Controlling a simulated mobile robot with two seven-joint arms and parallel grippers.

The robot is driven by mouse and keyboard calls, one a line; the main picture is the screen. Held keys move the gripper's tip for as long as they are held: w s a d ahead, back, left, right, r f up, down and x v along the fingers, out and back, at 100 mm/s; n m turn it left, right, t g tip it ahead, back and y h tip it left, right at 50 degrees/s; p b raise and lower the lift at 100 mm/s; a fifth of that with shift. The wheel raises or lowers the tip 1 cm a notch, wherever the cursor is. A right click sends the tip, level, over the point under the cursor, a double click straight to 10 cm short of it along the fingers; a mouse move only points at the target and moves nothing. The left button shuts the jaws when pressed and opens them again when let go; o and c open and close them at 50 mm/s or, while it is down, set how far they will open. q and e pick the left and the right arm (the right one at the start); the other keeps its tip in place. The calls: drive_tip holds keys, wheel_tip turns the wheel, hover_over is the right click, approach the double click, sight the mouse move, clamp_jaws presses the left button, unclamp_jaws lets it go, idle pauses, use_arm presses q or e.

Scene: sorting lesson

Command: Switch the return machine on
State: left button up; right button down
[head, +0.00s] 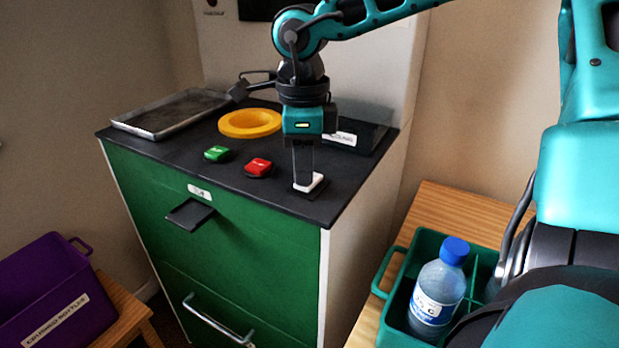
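The return machine (170,205) is a green cabinet with a black top, left of the middle in the head view. On its top are a green button (217,153), a red button (258,167) and a small white switch (316,183) near the front right corner. My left gripper is not in view.
A yellow ring (250,123) and a metal tray (168,113) are on the machine's top. A green crate (391,300) with a blue-capped bottle (438,290) stands on a wooden table at right. A purple crate (45,290) stands at lower left. A black flap (190,214) sticks out from the machine's front.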

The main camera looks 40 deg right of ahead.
drive_tip(key=shift+f, duration=0.25)
drive_tip(key=shift+r, duration=0.15)
drive_tip(key=shift+r+p, duration=2.05)
drive_tip(key=shift+r, duration=1.4)
drive_tip(key=shift+f, duration=0.1)
